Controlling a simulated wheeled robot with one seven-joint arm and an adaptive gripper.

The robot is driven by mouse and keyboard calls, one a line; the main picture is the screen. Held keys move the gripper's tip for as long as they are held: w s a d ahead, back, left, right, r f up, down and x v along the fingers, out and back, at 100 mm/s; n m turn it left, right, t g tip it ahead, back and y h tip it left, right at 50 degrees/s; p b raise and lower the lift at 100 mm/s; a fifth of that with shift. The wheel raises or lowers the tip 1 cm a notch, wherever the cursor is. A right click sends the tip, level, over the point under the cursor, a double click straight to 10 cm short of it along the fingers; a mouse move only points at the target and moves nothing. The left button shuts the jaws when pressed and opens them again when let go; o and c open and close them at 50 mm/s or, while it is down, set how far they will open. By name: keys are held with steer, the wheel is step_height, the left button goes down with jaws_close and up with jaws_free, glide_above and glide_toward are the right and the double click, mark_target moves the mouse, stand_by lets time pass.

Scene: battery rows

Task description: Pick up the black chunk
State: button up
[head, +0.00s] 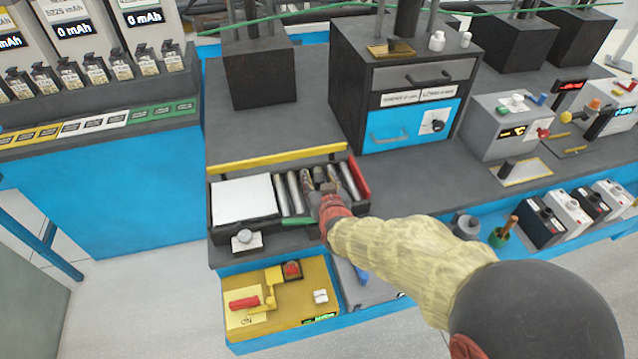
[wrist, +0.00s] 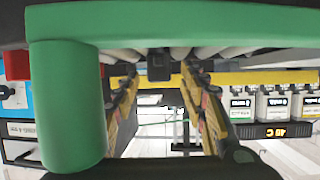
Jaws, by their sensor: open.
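A small black chunk (head: 319,173) lies among grey cylinders in the open tray (head: 290,233). In the wrist view a dark block (wrist: 158,66), which looks like the same chunk, shows between the far ends of my fingers. My gripper (head: 318,188) is over the tray's right half, close to the chunk, and partly covers what lies there. Its two fingers also show in the wrist view (wrist: 160,82), spread apart with a gap between them. I cannot tell whether either finger touches the chunk.
Grey cylinders (head: 294,192) lie close on both sides. A white block (head: 243,199) fills the tray's left part; the tray's red end (head: 359,176) is at right. A black cabinet (head: 400,78) stands behind. A green bar (wrist: 160,22) blocks much of the wrist view.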

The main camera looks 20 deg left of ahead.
steer(key=shift+c, duration=1.4)
steer(key=c, duration=0.7)
steer(key=shift+r, duration=0.1)
steer(key=shift+c, duration=0.2)
